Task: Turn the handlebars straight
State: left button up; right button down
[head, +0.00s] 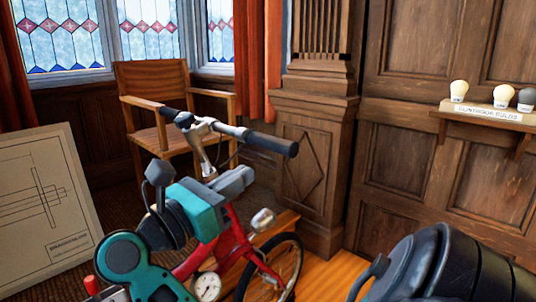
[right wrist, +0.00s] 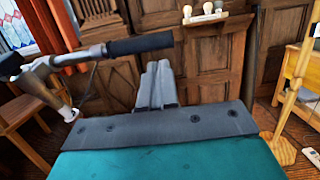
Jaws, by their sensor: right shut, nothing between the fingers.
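The handlebars (head: 240,132) are silver with dark grips and sit on a bent silver stem above a red bicycle frame (head: 237,232). The bar slants from upper left to lower right; its angle to the front wheel (head: 292,262) is hard to judge. In the right wrist view, one dark grip (right wrist: 140,44) and the stem (right wrist: 42,88) are at upper left. My right gripper (head: 243,178), teal and grey, is shut and empty, just below and in front of the bar. Its fingers (right wrist: 157,85) appear apart from the grip. My left gripper is not in view.
A wooden armchair (head: 155,80) stands close behind the handlebars. A drawing board (head: 45,200) leans at left. A carved wooden pillar (head: 312,130) rises behind the bicycle. A wall shelf (head: 480,112) with bulb-shaped items is at right. Some floor (head: 330,270) is bare right of the wheel.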

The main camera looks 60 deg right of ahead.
aim_at(279, 150)
jog(key=p+x, duration=0.1)
jog(key=x, duration=0.6)
jog(key=shift+d, duration=0.1)
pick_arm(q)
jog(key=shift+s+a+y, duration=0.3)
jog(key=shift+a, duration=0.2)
pick_arm(e)
jog(key=shift+d, duration=0.1)
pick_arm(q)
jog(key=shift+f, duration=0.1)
pick_arm(e)
jog(key=shift+d, duration=0.1)
jog(key=shift+s+d+r+t+b, duration=0.1)
jog(key=shift+d+r+t+b, duration=0.05)
jog(key=shift+d+t+b, duration=0.35)
jog(key=shift+d+r+n, duration=0.15)
jog(key=shift+d+n, duration=0.05)
jog(key=shift+n, duration=0.1)
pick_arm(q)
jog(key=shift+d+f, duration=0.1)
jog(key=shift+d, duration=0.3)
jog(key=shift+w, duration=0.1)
